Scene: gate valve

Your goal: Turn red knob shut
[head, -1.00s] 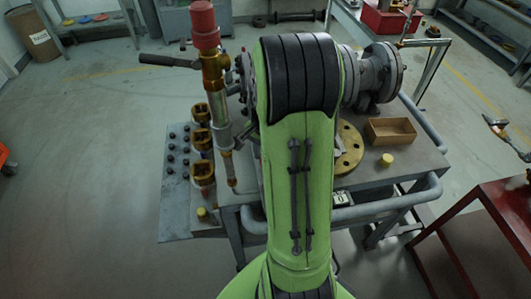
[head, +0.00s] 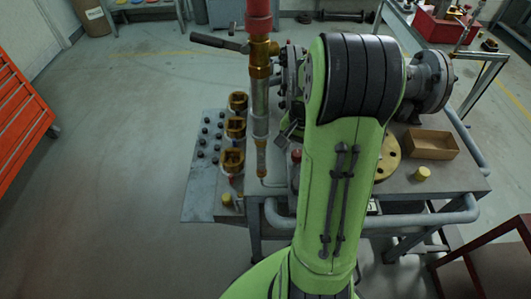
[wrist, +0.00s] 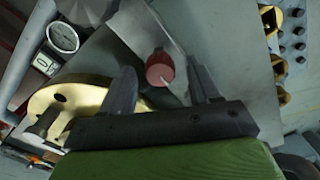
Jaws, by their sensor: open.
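The red knob (wrist: 160,70) is a small round red cap with a pale pointer-like sliver at its lower edge. In the wrist view it shows between the two dark fingers of my gripper (wrist: 162,86), a little beyond them. The fingers are apart, with a gap on each side of the knob; I see no contact. In the head view a small red spot (head: 296,155) beside my green arm may be the same knob. My arm hides most of what is around it. A larger red cylinder (head: 259,14) tops an upright brass and steel piece in the head view.
A brass flange (wrist: 75,98) and a round gauge (wrist: 62,37) lie left of the fingers in the wrist view. Several brass fittings (head: 235,129) line the bench's left side. A cardboard tray (head: 430,143) sits right of my arm. A lever handle (head: 214,41) sticks out left.

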